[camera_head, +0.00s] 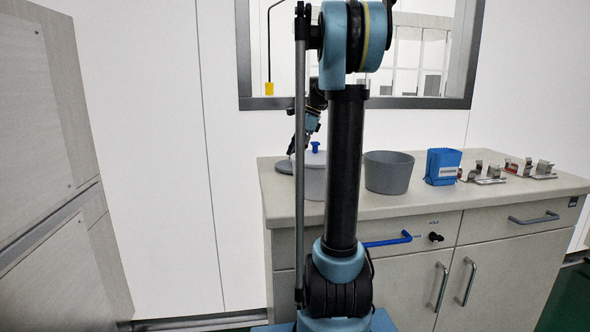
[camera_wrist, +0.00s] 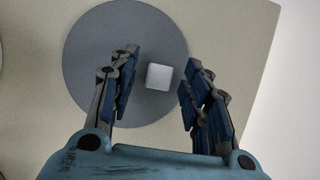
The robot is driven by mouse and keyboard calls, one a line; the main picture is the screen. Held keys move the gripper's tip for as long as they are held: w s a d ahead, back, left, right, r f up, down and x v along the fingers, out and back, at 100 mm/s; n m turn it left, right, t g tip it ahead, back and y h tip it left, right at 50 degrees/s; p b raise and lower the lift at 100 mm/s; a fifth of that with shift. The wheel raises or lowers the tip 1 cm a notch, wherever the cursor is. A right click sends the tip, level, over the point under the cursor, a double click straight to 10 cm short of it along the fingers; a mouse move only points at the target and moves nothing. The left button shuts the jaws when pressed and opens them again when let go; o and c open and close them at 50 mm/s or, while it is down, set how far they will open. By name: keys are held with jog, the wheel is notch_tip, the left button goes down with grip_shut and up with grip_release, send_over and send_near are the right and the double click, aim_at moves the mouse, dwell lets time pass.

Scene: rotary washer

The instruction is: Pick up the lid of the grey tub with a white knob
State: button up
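The grey round lid (camera_wrist: 90,60) lies flat on the counter, with its square-looking white knob (camera_wrist: 159,77) facing up in the wrist view. In the head view the lid (camera_head: 284,167) is at the counter's left end, and its knob cannot be made out. My gripper (camera_wrist: 159,71) is open, with one finger on each side of the knob and a gap to both; its exact height above the lid is unclear. In the head view the gripper (camera_head: 298,143) is over the lid, partly behind my arm. An open grey tub (camera_head: 388,175) stands farther right.
A lighter tub (camera_head: 313,180) with a blue-knobbed lid (camera_head: 315,148) stands just right of the grey lid, partly hidden by my arm. A blue box (camera_head: 443,167) and metal fixtures (camera_head: 487,174) are on the right. The wall and window (camera_head: 420,103) are behind the counter (camera_head: 400,208).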

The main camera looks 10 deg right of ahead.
grip_shut()
